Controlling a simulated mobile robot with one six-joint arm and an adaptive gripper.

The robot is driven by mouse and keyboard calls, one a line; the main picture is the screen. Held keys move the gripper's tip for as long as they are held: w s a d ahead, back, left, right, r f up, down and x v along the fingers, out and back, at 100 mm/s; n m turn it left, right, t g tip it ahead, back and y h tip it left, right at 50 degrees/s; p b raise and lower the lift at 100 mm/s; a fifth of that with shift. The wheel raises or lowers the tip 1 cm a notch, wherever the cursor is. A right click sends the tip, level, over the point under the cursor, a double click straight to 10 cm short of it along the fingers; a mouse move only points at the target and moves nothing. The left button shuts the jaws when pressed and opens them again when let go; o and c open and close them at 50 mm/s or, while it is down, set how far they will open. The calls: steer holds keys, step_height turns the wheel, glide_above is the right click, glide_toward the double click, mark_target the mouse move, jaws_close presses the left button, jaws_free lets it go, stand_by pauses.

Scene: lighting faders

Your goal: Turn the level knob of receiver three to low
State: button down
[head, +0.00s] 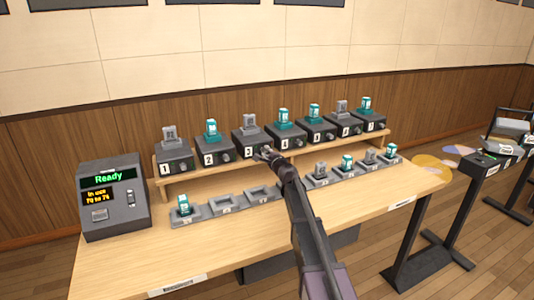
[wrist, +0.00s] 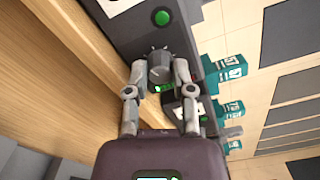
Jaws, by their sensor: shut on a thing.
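Receiver three (head: 241,142) is a dark box labelled 3 on the raised wooden shelf, with a grey unit standing on top. My gripper (head: 265,154) reaches its front right side from the table's front. In the wrist view my gripper (wrist: 160,76) has one finger on each side of the grey ridged level knob (wrist: 159,58) and is shut on it. A green light (wrist: 162,18) glows on the receiver's face beside the knob. In the head view the gripper hides the knob, and I cannot read its setting.
Receivers one (head: 174,160) and two (head: 211,152) stand to the left, receiver four (head: 285,138) close on the right. A row of grey cradles (head: 222,204) lies in front, some holding packs. A console reading Ready (head: 112,205) stands at left. The table front (head: 200,250) is clear.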

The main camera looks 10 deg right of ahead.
steer(key=n, duration=0.4)
steer(key=shift+w, duration=0.15)
stand_by(0.4)
steer(key=shift+c, duration=2.4)
jaws_free()
steer(key=shift+m, duration=0.3)
steer(key=shift+m, duration=1.2)
steer(key=m, duration=0.3)
steer(key=shift+m, duration=0.4)
steer(key=m, duration=0.7)
steer(key=v, duration=1.4)
